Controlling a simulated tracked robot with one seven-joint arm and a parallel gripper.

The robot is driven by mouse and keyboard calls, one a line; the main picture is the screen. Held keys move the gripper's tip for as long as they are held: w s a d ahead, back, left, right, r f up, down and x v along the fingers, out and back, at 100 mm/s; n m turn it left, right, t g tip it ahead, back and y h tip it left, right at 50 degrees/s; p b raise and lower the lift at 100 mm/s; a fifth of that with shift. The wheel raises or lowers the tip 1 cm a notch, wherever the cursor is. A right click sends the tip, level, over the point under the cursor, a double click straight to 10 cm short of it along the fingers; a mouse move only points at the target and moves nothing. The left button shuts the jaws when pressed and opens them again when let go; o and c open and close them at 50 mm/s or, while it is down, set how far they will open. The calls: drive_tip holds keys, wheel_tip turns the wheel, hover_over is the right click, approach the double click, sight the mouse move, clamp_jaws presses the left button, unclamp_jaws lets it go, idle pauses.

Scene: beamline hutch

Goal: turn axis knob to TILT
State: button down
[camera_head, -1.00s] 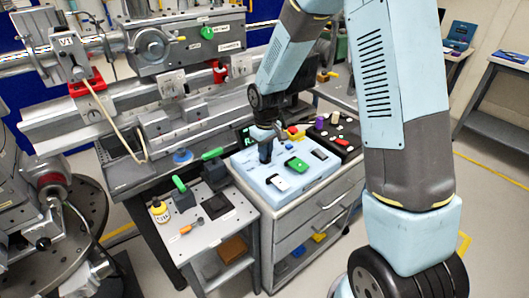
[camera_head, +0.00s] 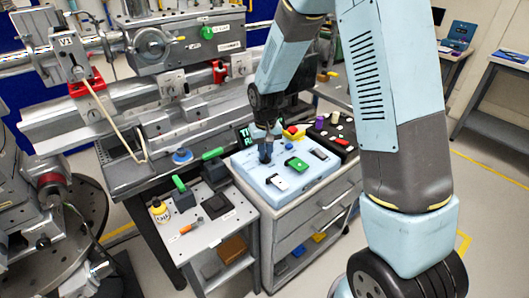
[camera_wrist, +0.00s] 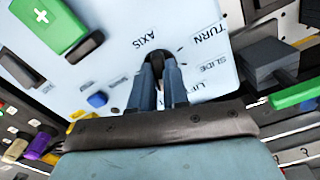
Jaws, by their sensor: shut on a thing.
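The axis knob (camera_wrist: 157,54) is a small dark knob on the light blue panel (camera_head: 250,172), beside the printed word AXIS. In the wrist view, TURN, SLIDE and part of LIFT are printed around it; I cannot see a TILT label. My gripper (camera_wrist: 160,66) points down at the panel with its two fingers shut on the knob, which they largely cover. I cannot read which label the knob points to.
A green block (camera_head: 297,163) and a white-topped switch (camera_head: 278,182) sit on the panel near my gripper. A dark display (camera_head: 244,134) with green letters stands behind, partly hidden. A lower side table (camera_head: 205,238) holds green-handled blocks and a yellow bottle (camera_head: 160,211).

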sight(266, 155)
drive_tip(key=shift+s+f, duration=0.1)
drive_tip(key=shift+s, duration=0.1)
drive_tip(key=c, duration=1.1)
unclamp_jaws()
drive_tip(key=shift+w, duration=0.1)
wheel_tip(266, 155, up, 14)
drive_tip(key=shift+f, duration=0.1)
drive_tip(key=s+d+r+m+t, duration=0.1)
drive_tip(key=s+d+r+t, duration=0.2)
drive_tip(key=s+d+r, duration=0.9)
drive_tip(key=s+d+r+t, duration=0.1)
drive_tip(key=s+d, duration=0.1)
drive_tip(key=s, duration=0.2)
drive_tip(key=s+d+r+m, duration=0.1)
drive_tip(key=s+d+r, duration=0.1)
drive_tip(key=s, duration=0.3)
drive_tip(key=s+d+r+t, duration=0.1)
drive_tip(key=s+d, duration=0.1)
drive_tip(key=s, duration=0.2)
drive_tip(key=shift+s+d+r+m+t, duration=0.1)
drive_tip(key=shift+s+r+m+t, duration=0.1)
drive_tip(key=shift+r+m+t, duration=0.15)
